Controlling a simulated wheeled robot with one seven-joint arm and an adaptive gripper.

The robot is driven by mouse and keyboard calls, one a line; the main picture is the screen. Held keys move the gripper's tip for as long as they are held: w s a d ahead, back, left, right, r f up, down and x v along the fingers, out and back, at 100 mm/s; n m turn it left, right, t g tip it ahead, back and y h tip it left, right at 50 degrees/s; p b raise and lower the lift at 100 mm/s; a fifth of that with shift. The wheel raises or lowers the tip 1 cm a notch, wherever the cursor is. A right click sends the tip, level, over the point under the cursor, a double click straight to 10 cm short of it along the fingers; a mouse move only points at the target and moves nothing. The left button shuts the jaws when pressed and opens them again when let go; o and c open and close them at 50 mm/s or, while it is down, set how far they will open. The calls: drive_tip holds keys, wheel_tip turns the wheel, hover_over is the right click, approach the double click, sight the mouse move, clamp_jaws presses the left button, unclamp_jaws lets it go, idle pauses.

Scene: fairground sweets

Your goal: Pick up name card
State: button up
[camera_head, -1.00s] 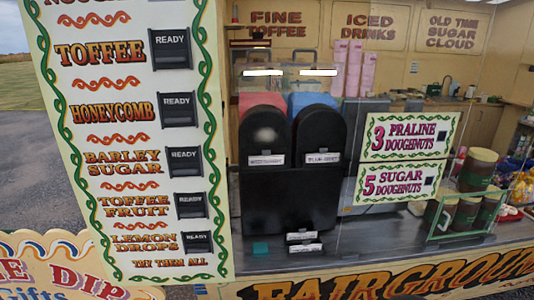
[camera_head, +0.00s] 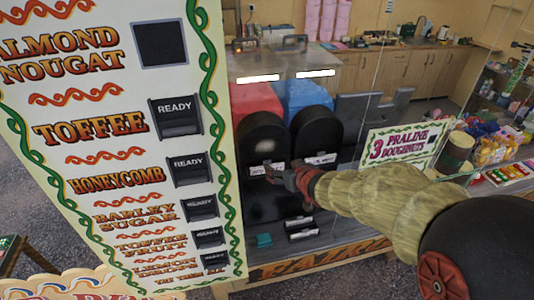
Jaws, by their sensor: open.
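Small white name cards are on the black two-part drinks machine. The left card (camera_head: 257,170) sits on the front of the left black dome. The right card (camera_head: 322,159) is on the right dome. Two more white cards (camera_head: 300,222) lie low at the machine's base; their print is too small to read. My gripper (camera_head: 275,173) is open, with its tips at the right end of the left card and overlapping it in the picture. I cannot tell whether they touch it.
A tall sweets price board (camera_head: 222,150) stands close on the left. Red (camera_head: 257,100) and blue (camera_head: 305,95) tanks sit behind the domes. A doughnut sign (camera_head: 405,142) and a brown jar (camera_head: 456,152) are right, beyond the arm. A small teal block (camera_head: 264,240) lies on the counter.

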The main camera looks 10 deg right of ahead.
sight(268, 161)
drive_tip(key=shift+y, duration=0.6)
drive_tip(key=x, duration=0.3)
drive_tip(key=a+x, duration=0.1)
drive_tip(key=x, duration=0.2)
drive_tip(key=r+p+x, duration=0.1)
drive_tip(key=x, duration=0.1)
drive_tip(key=shift+w+a+f, duration=0.25)
drive_tip(key=shift+w, duration=0.2)
drive_tip(key=c, duration=0.4)
drive_tip(key=c, duration=1.1)
